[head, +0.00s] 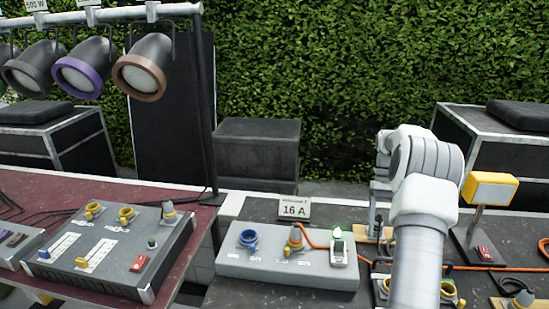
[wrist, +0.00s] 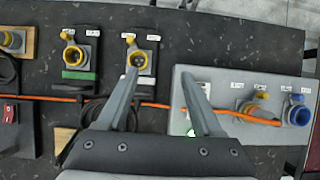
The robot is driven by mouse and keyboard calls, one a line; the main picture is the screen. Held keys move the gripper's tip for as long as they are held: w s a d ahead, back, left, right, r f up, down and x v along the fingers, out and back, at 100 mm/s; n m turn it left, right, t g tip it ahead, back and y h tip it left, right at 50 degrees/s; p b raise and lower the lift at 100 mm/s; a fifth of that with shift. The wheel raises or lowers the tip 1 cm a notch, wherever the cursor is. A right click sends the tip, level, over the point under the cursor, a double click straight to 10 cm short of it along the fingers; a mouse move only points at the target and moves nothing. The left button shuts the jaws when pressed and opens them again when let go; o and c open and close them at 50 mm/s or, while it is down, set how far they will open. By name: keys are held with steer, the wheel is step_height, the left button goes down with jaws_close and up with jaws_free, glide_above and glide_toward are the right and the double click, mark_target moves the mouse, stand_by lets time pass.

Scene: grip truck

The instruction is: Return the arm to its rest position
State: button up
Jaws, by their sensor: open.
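My arm (head: 424,205) rises at the right of the head view, bent at a white joint, over the dark table. My gripper (wrist: 159,80) shows in the wrist view with its two grey fingers spread apart and nothing between them. It hangs above the table, between the grey distribution box (wrist: 225,135) on the right and a socket block with a yellow-ringed inlet (wrist: 140,62) on the left. An orange cable (wrist: 60,98) runs across beneath the fingers. In the head view the fingers are largely hidden behind my arm.
The grey box (head: 285,268) has a blue socket, an orange plug and a lit green lamp; a "16 A" sign (head: 294,209) stands behind it. A yellow work light (head: 490,190) stands right of my arm. A control desk (head: 115,250) and hanging spotlights (head: 140,75) are left.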

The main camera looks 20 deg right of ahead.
steer(key=s+a+r+n+t+h, duration=0.1)
steer(key=s+a+r+t+h, duration=0.15)
steer(key=a+r, duration=0.7)
steer(key=s+a+r+n+t+h, duration=0.1)
steer(key=a+r+n+t, duration=0.15)
steer(key=a+r, duration=0.65)
steer(key=s+a+f+n+t, duration=0.1)
steer(key=s+a+t, duration=0.1)
steer(key=s+a, duration=0.4)
steer(key=s+a+f+t+y, duration=0.1)
steer(key=s+a+t, duration=0.2)
steer(key=s+a, duration=0.4)
steer(key=shift+s+a+f+n+t, duration=0.25)
steer(key=shift+s+a+n+t, duration=0.1)
steer(key=shift+s, duration=0.7)
